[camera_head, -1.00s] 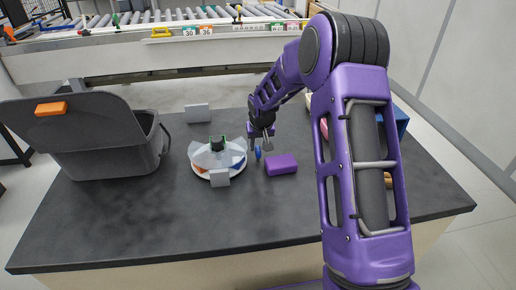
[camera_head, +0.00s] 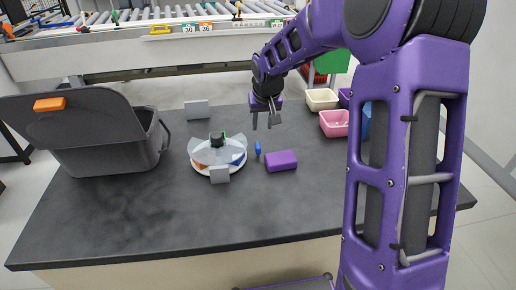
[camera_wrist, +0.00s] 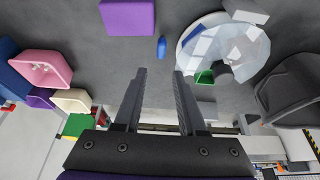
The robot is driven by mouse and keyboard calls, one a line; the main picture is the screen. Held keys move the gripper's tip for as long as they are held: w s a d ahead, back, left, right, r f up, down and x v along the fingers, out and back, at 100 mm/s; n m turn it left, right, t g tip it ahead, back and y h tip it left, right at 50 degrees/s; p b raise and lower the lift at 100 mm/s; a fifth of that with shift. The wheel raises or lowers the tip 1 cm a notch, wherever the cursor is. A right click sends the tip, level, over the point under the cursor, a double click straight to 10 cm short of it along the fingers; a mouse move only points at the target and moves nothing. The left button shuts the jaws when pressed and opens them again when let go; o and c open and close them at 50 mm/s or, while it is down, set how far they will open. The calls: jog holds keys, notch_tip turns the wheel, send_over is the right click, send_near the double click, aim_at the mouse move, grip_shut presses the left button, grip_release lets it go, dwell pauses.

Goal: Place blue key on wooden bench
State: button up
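The blue key (camera_head: 257,149) is a small blue piece on the dark tabletop, between the round white tray and a purple block. It also shows in the wrist view (camera_wrist: 161,48), beyond my fingertips and apart from them. My gripper (camera_head: 262,124) is raised above the table, farther back than the key. In the wrist view my gripper (camera_wrist: 160,73) has its two fingers apart with nothing between them. I cannot make out a wooden bench now; my arm covers part of the table's right side.
The purple block (camera_head: 281,161) lies right of the key. The round tray (camera_head: 218,172) with clear covers stands left of it, and a grey bin (camera_head: 105,150) farther left. Pink (camera_head: 334,124) and cream (camera_head: 321,99) bins stand at the back right. The front of the tabletop (camera_head: 170,220) is clear.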

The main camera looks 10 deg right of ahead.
send_near(258, 146)
jog(key=x, duration=0.5)
jog(key=shift+w+d+f+b, duration=0.1)
jog(key=shift+d+b, duration=0.1)
jog(key=shift+b, duration=0.1)
jog(key=shift+x, duration=2.75)
jog(key=shift+a, duration=0.15)
grip_shut()
